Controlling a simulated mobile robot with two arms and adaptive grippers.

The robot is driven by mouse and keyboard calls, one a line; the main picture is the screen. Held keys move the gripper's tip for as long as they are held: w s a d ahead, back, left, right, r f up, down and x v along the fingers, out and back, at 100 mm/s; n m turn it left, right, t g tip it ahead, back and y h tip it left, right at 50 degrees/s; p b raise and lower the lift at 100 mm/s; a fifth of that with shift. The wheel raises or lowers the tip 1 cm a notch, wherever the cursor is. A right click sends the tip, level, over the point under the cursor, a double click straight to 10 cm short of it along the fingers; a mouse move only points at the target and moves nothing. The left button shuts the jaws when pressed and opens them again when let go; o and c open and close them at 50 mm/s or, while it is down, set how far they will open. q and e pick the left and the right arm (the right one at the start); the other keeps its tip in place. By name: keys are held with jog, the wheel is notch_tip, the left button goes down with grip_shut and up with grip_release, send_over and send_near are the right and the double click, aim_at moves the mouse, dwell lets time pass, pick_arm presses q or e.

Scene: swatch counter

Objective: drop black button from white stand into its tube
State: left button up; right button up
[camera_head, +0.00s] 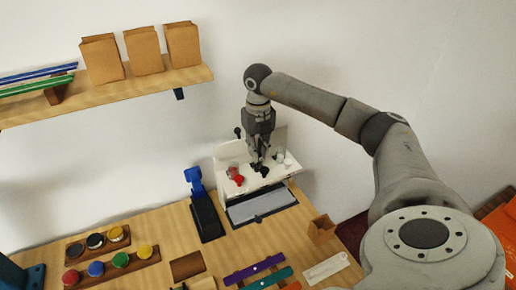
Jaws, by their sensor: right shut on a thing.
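A white stand (227,162) is at the back of the wooden counter. A red piece (235,175) is at its left and a pale piece (281,158) at its right. My right gripper (258,166) reaches down over the middle of the stand, pointing down. It is shut on a small dark thing (261,170), which looks like the black button, at the stand's top. The fingers partly hide it, and I cannot tell whether it still touches the stand. I cannot make out which thing is its tube. My left gripper is not in view.
Wooden racks (140,264) with several coloured round tops are at the left. A blue and black device (205,215) stands left of the stand, and a grey tray (262,205) is in front. A small wooden box (321,229) is at the right. A shelf (130,92) holds paper bags.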

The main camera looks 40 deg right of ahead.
jog(key=o, duration=0.7)
jog(key=shift+r, duration=0.1)
notch_tip(320, 180, up, 12)
dwell(0.4)
dwell(0.6)
